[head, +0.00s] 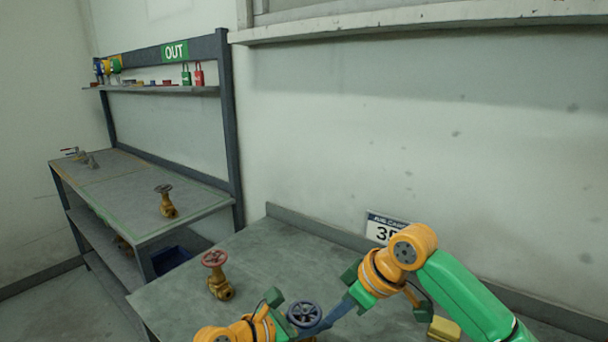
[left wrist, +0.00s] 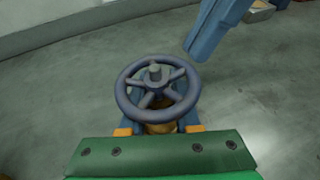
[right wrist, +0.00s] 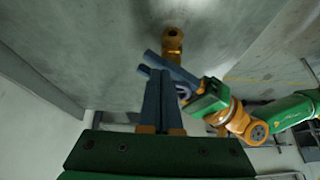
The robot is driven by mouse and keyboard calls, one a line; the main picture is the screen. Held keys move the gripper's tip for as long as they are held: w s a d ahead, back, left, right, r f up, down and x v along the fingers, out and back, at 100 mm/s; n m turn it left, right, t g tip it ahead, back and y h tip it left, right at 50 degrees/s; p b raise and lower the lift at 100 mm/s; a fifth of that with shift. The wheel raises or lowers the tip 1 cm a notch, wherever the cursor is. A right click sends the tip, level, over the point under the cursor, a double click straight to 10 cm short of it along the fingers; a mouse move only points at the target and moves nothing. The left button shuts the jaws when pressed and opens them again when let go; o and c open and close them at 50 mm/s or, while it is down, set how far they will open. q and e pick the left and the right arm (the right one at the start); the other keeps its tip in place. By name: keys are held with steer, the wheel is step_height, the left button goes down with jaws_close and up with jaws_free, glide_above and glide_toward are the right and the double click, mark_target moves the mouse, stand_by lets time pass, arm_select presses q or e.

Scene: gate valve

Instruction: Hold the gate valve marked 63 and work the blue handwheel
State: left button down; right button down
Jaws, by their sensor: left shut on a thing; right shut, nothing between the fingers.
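The valve with the blue handwheel (head: 304,314) stands near the front of the grey table. In the left wrist view the blue handwheel (left wrist: 157,88) faces me, with a little brass body visible below it. My left gripper (left wrist: 158,128) is shut on this valve's brass body, under the wheel. My right gripper (head: 326,322) is shut and empty, just right of the wheel. The left wrist view shows its blue fingertips (left wrist: 191,50) close to the rim, with a small gap. The right wrist view shows its closed fingers (right wrist: 160,100) beside the left gripper. No 63 marking is legible.
A brass valve with a red handwheel (head: 217,278) stands to the left on the table (head: 265,250). A yellow block (head: 444,328) lies at the right. A number sign (head: 383,228) stands at the back.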

steer(key=shift+a, duration=0.35)
stand_by(0.5)
steer(key=shift+s+a, duration=0.15)
steer(key=shift+s, duration=0.1)
steer(key=shift+s+a, duration=0.4)
steer(key=shift+s, duration=0.25)
steer(key=shift+s+a+r, duration=0.1)
steer(key=shift+s+a, duration=0.3)
steer(key=shift+a, duration=0.2)
stand_by(0.3)
